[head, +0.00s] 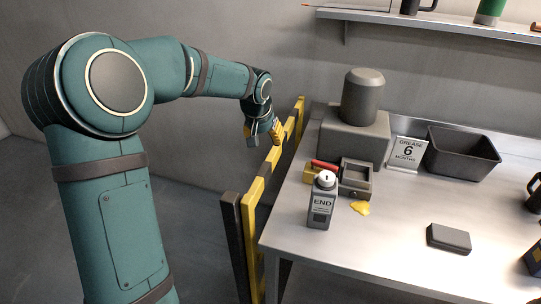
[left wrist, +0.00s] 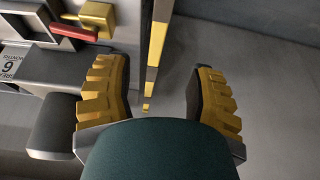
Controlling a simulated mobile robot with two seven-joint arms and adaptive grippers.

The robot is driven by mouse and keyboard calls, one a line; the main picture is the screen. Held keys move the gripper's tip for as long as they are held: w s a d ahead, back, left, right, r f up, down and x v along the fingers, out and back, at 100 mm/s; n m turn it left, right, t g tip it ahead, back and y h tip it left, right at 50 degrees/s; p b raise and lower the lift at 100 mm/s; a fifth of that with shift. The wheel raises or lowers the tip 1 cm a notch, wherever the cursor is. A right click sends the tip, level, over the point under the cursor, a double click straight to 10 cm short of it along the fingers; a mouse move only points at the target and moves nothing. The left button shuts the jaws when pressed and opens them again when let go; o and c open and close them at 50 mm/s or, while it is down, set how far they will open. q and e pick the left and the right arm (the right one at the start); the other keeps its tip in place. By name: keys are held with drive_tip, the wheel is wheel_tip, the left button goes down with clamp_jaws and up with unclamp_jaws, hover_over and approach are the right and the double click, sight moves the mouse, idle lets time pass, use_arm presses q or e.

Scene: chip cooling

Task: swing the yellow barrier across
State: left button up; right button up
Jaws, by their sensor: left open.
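The yellow barrier (head: 253,200) has yellow and black stripes and stands along the left edge of the steel table. In the left wrist view the barrier (left wrist: 157,42) shows as a narrow striped strip. My left gripper (head: 262,133) is over the far part of the barrier, and its yellow-padded fingers are open. In the left wrist view the strip runs between the lines of the two spread fingers (left wrist: 158,80), with a gap on each side. I cannot tell how far the fingertips are from it. My right gripper is not in view.
On the table (head: 385,245) stand a grey motor-like machine (head: 350,135), a grey bottle marked END (head: 321,205), a dark bin (head: 462,155), a sign (head: 405,153) and a small grey block (head: 448,238). A shelf (head: 440,22) hangs above. The floor left of the barrier looks clear.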

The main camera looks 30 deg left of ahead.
sight(269, 156)
use_arm(q)
drive_tip(key=shift+f, duration=0.4)
drive_tip(key=b+x, duration=0.2)
drive_tip(key=x, duration=1)
drive_tip(key=shift+w+f, duration=0.25)
clamp_jaws()
